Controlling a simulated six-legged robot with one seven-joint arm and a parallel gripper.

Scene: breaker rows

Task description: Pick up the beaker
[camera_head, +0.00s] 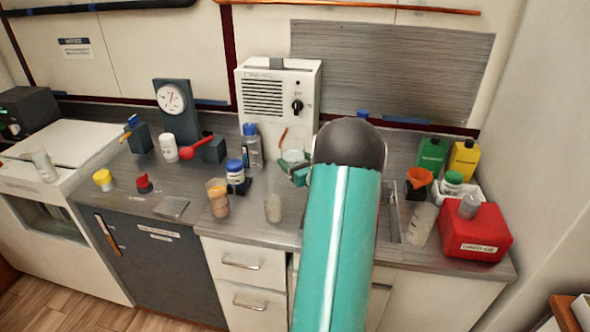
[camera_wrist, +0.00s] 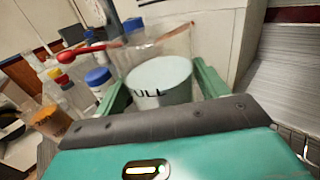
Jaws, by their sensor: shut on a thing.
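A clear beaker with a pale lower part and dark lettering (camera_wrist: 160,80) fills the middle of the wrist view. My gripper (camera_wrist: 163,88) is shut on it, with one green finger on each side. In the head view the beaker (camera_head: 292,156) is small and partly hidden by my gripper (camera_head: 294,172) and arm. It appears to be over the counter in front of the white box. I cannot tell whether its base touches the counter.
Another clear container (camera_head: 272,208) stands near the counter's front edge. A brown-filled container (camera_head: 218,198), a blue-capped jar (camera_head: 235,172) and a blue-capped bottle (camera_head: 251,150) stand to the left. A white box with a knob (camera_head: 278,100) stands behind. A red box (camera_head: 475,232) sits at right.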

